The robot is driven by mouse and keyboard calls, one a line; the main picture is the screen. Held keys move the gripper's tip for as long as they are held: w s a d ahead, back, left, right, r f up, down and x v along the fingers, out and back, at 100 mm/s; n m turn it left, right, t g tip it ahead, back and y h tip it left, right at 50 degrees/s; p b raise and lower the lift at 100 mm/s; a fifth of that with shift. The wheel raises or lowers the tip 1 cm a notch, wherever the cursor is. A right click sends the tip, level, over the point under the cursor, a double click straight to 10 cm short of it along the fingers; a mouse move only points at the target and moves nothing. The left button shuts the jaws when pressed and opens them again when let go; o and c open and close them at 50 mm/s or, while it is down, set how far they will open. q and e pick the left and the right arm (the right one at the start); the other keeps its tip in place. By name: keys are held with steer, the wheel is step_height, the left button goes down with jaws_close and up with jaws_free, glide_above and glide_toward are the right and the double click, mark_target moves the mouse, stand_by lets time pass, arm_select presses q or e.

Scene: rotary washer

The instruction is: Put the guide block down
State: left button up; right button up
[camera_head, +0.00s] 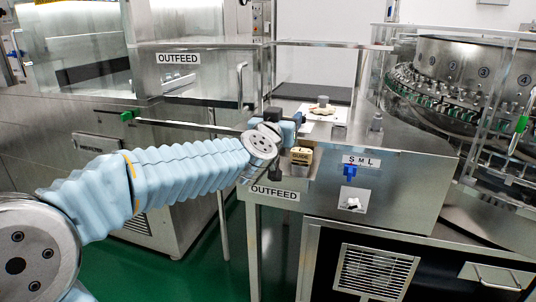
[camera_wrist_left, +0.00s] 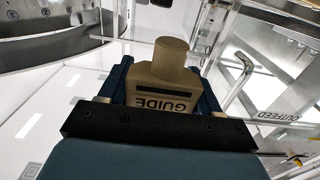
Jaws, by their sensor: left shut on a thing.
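The guide block (camera_head: 301,157) is a tan block with a "GUIDE" label, seen at the front left edge of the steel outfeed table (camera_head: 400,150). In the left wrist view the guide block (camera_wrist_left: 163,76) has a rounded knob on top, and its label appears upside down. My left gripper (camera_head: 292,140) is shut on it, with a blue finger on each side in the wrist view. The wrist hides part of the block in the head view, and I cannot tell whether its underside touches anything. My right gripper is not in view.
A tan piece (camera_head: 322,103) lies on a white sheet farther back on the table. Small grey posts (camera_head: 376,122) stand on the tabletop. The rotary washer (camera_head: 455,70) stands at right behind clear panels.

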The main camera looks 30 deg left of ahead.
arm_select(q)
steer(key=w+a+f+b, duration=0.1)
steer(key=f, duration=0.1)
steer(key=w+a+f+b, duration=0.1)
steer(key=w+a+f, duration=0.1)
steer(key=w+a+f+b, duration=0.1)
steer(key=a+f, duration=0.1)
steer(key=shift+w+f, duration=0.1)
steer(key=shift+w, duration=0.2)
steer(key=f, duration=0.1)
steer(key=f+b, duration=0.2)
steer(key=shift+w+a+f, duration=0.2)
steer(key=shift+w+a, duration=0.15)
steer(key=shift+f, duration=0.25)
steer(key=shift+f, duration=0.15)
steer(key=o, duration=1)
steer(key=shift+f, duration=0.1)
steer(key=shift+c, duration=0.2)
steer(key=shift+o, duration=0.9)
